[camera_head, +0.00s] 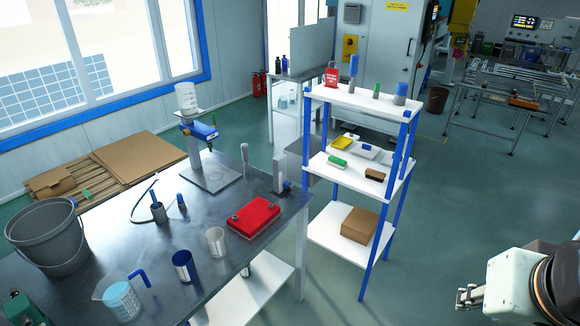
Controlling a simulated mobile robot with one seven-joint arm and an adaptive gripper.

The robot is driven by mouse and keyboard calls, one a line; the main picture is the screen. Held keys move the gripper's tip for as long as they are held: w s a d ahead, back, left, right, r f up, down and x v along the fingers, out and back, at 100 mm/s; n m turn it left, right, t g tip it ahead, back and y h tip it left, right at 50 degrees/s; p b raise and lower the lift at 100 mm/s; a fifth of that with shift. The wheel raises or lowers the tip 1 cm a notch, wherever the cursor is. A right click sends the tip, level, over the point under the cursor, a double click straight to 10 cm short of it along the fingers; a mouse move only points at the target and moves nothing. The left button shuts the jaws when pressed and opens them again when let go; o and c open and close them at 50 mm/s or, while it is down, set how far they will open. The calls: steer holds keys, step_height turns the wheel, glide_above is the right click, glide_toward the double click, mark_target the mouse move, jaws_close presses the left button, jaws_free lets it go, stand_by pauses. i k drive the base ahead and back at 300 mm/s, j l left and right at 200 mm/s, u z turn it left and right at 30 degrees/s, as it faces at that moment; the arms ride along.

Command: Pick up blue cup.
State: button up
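The blue cup (183,267) stands upright on the dark metal workbench (205,290), near its front. It has a pale label on its side. A grey-white cup (216,242) stands to its right, and a clear measuring jug (122,299) with a blue handle and light blue contents stands to its lower left. My gripper (465,298) is at the lower right, well away from the workbench and the blue cup. Its fingers are small in the picture, and I cannot tell whether they are open or shut. I see nothing held in it.
A grey bucket (48,238) stands at the bench's left. A red case (254,216) lies near its right edge, with a drill stand (208,172) behind. A white-and-blue shelf unit (345,165) stands right of the bench. The green floor (435,215) between shelf and gripper is clear.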

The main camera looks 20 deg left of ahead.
mark_target(183, 262)
steer(key=u, duration=1.9)
